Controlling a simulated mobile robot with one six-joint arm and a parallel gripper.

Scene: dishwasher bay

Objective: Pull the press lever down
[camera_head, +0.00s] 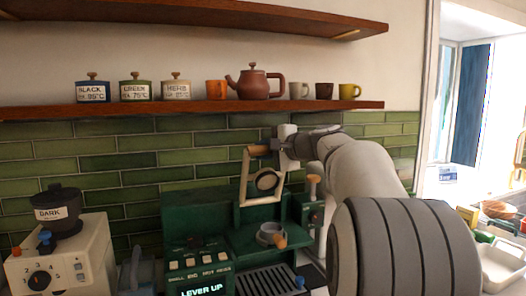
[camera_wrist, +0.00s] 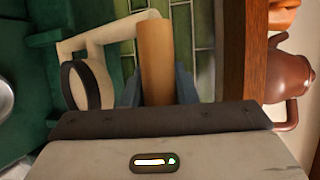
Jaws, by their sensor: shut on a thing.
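The press lever (camera_head: 246,175) is a cream frame with a wooden handle (camera_head: 259,149), raised above the dark green press machine (camera_head: 185,224). The display (camera_head: 202,291) reads "LEVER UP". My gripper (camera_head: 279,145) is at the right end of the handle, shut on it. In the wrist view, the wooden handle (camera_wrist: 156,60) stands between the two blue-grey fingers, with the cream frame (camera_wrist: 95,40) and a dark ring (camera_wrist: 80,86) beside it. My arm hides part of the machine's right side.
A wooden shelf (camera_head: 150,109) with a brown teapot (camera_head: 254,84), mugs and labelled jars runs just above my gripper. A cream grinder (camera_head: 62,255) stands at the left. A small round cup with a wooden handle (camera_head: 271,234) sits on the machine below the lever.

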